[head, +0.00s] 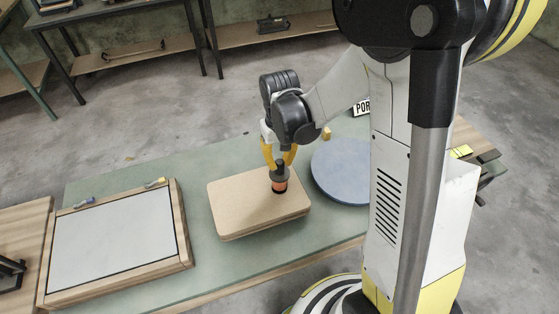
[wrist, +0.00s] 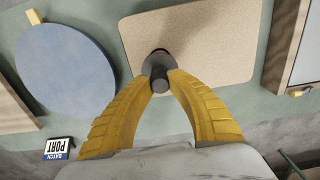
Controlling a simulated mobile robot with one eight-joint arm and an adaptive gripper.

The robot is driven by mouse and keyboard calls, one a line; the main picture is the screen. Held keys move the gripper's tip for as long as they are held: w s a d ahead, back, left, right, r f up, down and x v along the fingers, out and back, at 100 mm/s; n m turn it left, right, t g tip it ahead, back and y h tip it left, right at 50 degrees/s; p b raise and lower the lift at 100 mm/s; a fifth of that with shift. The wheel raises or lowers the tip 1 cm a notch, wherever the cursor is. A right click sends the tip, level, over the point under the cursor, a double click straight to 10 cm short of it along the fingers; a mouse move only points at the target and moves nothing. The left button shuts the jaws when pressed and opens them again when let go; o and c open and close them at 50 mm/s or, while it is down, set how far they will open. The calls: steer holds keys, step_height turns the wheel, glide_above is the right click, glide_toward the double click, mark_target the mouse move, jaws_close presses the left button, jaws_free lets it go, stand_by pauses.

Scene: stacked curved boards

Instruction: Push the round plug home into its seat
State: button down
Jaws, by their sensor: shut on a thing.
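The round plug (head: 279,182) is dark grey on top with an orange-brown lower part. It stands about upright at the right part of a tan, rounded board block (head: 242,204). My gripper (head: 279,166) has yellow fingers shut on the plug's dark upper part. In the wrist view, the fingertips close on the plug's dark knob (wrist: 158,70) over the board (wrist: 205,35). A dark opening edge shows just beyond the knob. The seat is mostly hidden under the plug. I cannot tell how deep the plug sits.
A blue-grey disc (head: 342,171) lies right of the board. A wood-framed white panel (head: 115,240) with small tools on its rim is at left. A small "PORT" sign (head: 362,107) stands behind the disc. Green tabletop (head: 200,245) is clear between panel and board.

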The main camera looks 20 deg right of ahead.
mark_target(280, 176)
steer(key=shift+f, duration=0.2)
steer(key=shift+f+b, duration=0.35)
steer(key=shift+b, duration=0.15)
steer(key=shift+f+b, duration=2.6)
steer(key=shift+f, duration=0.4)
steer(key=c, duration=1.2)
jaws_free()
step_height(280, 176, up, 12)
